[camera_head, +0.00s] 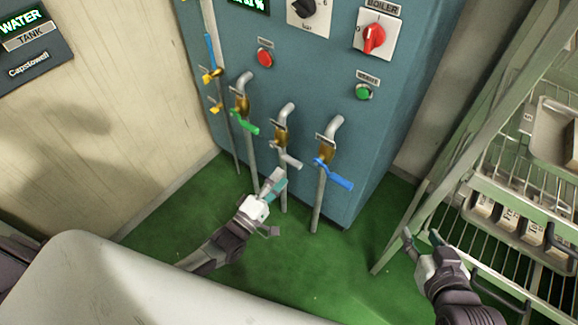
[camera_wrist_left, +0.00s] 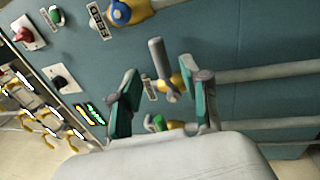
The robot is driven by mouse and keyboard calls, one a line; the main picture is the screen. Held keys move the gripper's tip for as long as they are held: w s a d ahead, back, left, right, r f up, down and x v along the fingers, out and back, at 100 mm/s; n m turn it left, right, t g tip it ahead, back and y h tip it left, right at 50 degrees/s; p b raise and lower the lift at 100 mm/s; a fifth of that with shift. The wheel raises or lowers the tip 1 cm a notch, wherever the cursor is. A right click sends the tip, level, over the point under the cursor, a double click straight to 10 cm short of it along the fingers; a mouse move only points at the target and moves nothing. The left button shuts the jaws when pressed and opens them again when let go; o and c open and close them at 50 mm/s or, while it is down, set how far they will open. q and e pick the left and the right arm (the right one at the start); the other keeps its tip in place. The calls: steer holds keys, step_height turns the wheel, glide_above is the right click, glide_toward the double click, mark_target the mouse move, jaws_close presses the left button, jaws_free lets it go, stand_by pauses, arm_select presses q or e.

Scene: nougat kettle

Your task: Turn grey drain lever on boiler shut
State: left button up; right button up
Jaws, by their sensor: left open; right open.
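The grey drain lever (camera_head: 288,158) sits on the middle of three brass valves on the blue boiler (camera_head: 310,70). It slants down to the right from its valve. My right gripper (camera_head: 424,238) is open and empty by the rack, away from the boiler.
A green lever (camera_head: 244,122) is left of the grey one and a blue lever (camera_head: 334,174) right of it. Vertical pipes (camera_head: 319,200) run below the valves. A wire rack (camera_head: 500,195) stands at right. Green floor (camera_head: 270,275) is open in front.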

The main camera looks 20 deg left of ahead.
arm_select(q)
steer(key=v, duration=0.5)
steer(key=shift+s, duration=0.1)
stand_by(0.3)
